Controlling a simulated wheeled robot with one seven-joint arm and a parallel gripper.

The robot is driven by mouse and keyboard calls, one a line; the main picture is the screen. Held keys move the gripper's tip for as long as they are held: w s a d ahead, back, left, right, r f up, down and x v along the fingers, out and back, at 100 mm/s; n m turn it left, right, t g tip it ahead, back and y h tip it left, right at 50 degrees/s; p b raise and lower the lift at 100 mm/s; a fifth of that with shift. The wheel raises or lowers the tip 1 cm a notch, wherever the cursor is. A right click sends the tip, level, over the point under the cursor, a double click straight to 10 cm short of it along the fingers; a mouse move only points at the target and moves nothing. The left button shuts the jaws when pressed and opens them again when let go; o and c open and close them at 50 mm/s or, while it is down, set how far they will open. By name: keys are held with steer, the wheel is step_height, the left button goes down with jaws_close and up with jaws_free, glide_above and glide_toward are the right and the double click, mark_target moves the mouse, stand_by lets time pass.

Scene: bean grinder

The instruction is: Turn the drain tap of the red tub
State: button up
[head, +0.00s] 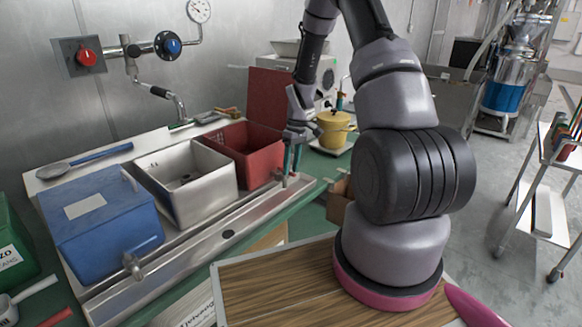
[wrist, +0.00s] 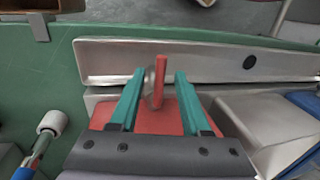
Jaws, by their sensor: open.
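The red tub (head: 250,141) is the right one of the row of tubs in the head view; part of its red body (wrist: 105,112) shows beneath my gripper in the wrist view. Its drain tap has a narrow red handle (wrist: 159,92) with a bit of grey metal beside it. My gripper (head: 291,172) is open at the tub's front right side, pointing down. In the wrist view its two teal fingers (wrist: 159,75) stand on either side of the handle, with visible gaps. In the head view my fingers largely hide the tap.
A steel tub (head: 205,170) and a lidded blue tub (head: 95,210) stand to the left. A metal drain channel (head: 200,243) runs along the front. A yellow pot (head: 333,130) is behind my gripper to the right. A white-ended tool (wrist: 52,122) lies left in the wrist view.

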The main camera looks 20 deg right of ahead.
steer(key=shift+f, duration=0.15)
jaws_close()
stand_by(1.4)
